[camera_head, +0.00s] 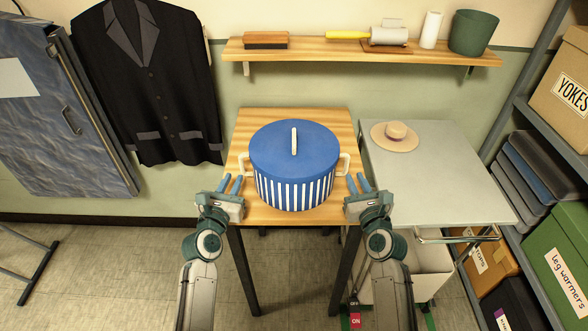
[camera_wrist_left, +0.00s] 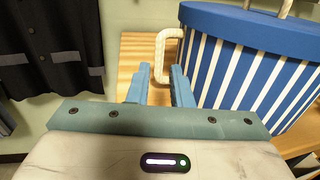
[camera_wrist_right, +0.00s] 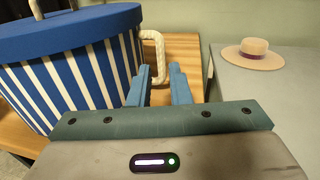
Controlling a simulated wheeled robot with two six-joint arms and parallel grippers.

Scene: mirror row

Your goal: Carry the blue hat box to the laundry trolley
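The blue hat box (camera_head: 294,165) is round, with a blue lid, white stripes and a rope-like handle on each side. It stands upright on a wooden table (camera_head: 245,122). My left gripper (camera_head: 231,184) is open, its fingertips just short of the left handle (camera_wrist_left: 160,50). My right gripper (camera_head: 358,183) is open, its fingertips close to the right handle (camera_wrist_right: 157,50). Neither gripper visibly holds a handle. A grey-topped stand (camera_head: 440,185) with a metal rail is right of the table and may be the laundry trolley; I cannot tell for sure.
A straw hat (camera_head: 395,137) lies on the grey top. A pale bin (camera_head: 432,268) and an OFF/ON switch (camera_head: 355,308) are below. A wall shelf (camera_head: 300,52) holds a brush and a green pot. Shelving with boxes (camera_head: 560,260) stands right. A dark jacket (camera_head: 150,85) hangs left.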

